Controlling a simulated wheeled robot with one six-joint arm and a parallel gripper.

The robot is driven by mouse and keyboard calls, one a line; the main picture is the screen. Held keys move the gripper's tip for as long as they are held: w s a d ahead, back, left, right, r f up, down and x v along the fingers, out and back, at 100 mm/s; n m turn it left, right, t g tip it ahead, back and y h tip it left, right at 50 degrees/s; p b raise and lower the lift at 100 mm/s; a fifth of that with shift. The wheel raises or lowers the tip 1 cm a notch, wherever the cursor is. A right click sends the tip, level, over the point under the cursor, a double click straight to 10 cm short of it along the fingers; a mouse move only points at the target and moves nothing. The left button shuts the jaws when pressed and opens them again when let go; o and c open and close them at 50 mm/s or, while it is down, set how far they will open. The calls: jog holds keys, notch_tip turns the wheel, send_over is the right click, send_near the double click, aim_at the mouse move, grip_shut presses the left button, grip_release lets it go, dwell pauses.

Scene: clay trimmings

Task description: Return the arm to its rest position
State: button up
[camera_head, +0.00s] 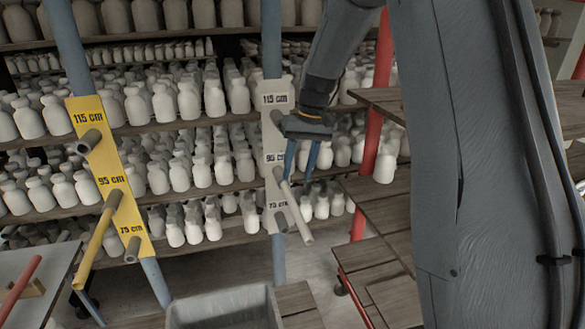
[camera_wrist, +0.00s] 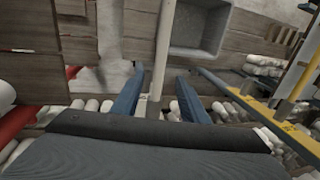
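My gripper (camera_head: 303,172) is at the end of my arm, pointing down in front of a pale grey board (camera_head: 275,97) marked 115 cm, 95 cm and 75 cm. In the wrist view its two blue fingers (camera_wrist: 160,78) are apart. A pale rod (camera_head: 294,210) sticks out from the board near the 95 cm mark, just below the fingers. In the wrist view the rod (camera_wrist: 164,40) runs away between the fingers, with gaps on both sides. My upper arm covers much of the right side of the head view.
A yellow board (camera_head: 110,165) with pegs and a yellow rod (camera_head: 96,240) stands left. Shelves of white bottles (camera_head: 190,100) fill the back. A grey bin (camera_head: 180,312) sits below. Wooden shelves (camera_head: 375,195) with a red post (camera_head: 383,60) are close right of my gripper.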

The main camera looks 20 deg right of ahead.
jog(key=s+f, duration=0.2)
jog(key=s, duration=0.6)
jog(key=s+a+f+t+h, duration=0.1)
jog(key=s, duration=0.7)
jog(key=s+a+f+h+b, duration=0.1)
jog(key=s+f, duration=0.1)
jog(key=s, duration=0.6)
jog(key=shift+a+f, duration=0.1)
jog(key=shift+f, duration=0.2)
jog(key=shift+c, duration=0.5)
